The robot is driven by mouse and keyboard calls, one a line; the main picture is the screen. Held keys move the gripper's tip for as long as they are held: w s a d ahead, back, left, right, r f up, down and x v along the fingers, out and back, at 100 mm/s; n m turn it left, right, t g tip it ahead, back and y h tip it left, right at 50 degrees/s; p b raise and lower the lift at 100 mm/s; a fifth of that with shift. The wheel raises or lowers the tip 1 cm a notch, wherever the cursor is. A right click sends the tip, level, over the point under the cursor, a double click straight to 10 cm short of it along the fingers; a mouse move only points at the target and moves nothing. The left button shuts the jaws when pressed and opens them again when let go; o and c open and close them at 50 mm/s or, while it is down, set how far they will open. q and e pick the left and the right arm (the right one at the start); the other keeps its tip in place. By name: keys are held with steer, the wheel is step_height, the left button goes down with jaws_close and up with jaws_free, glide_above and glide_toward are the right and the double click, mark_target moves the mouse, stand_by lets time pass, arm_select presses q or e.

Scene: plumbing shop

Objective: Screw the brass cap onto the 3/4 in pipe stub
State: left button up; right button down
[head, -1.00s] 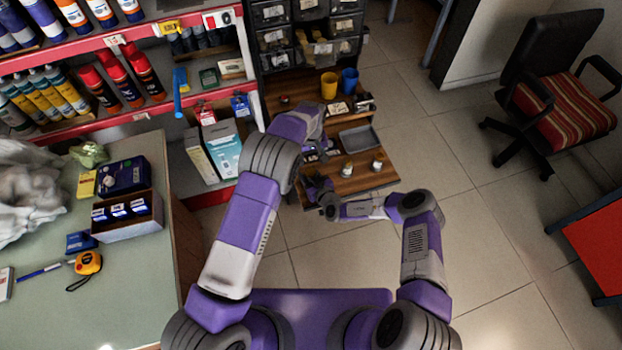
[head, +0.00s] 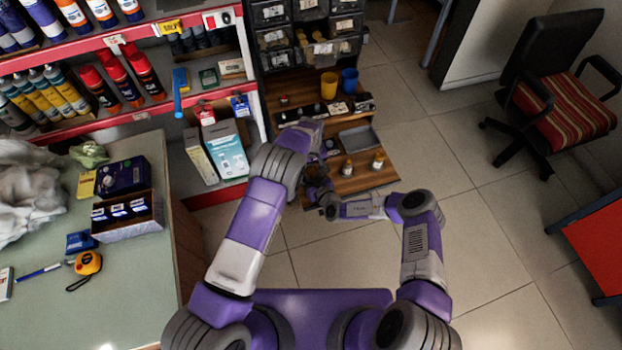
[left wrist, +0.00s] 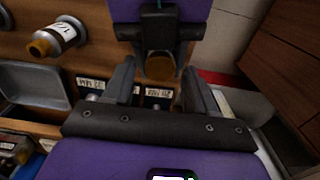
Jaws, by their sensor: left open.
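A brass cap (left wrist: 160,66) shows as a round brass end between the two fingers of my left gripper (left wrist: 163,90) in the left wrist view. The left fingers are open, with a gap on each side of the cap. My right gripper (left wrist: 160,28) faces mine from the top of that view, its fingers close together behind the cap. They appear shut on the pipe stub, which is almost wholly hidden; how far the cap sits on it cannot be seen. In the head view the right gripper (head: 325,199) is beside the left one, which its own arm largely hides.
Two pieces with brass-coloured tops (head: 347,168) (head: 378,160) stand on the wooden bench (head: 352,184). One shows a white label in the left wrist view (left wrist: 62,34). A grey tray (head: 359,139), yellow cup (head: 329,85) and blue cup (head: 350,80) are behind.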

arm_select(q)
steer(key=shift+f, duration=0.4)
steer(key=shift+c, duration=0.2)
jaws_close()
steer(key=shift+m, duration=0.9)
steer(key=shift+o, duration=1)
jaws_free()
step_height(320, 180, up, 12)
arm_select(e)
steer(key=c, duration=0.5)
jaws_free()
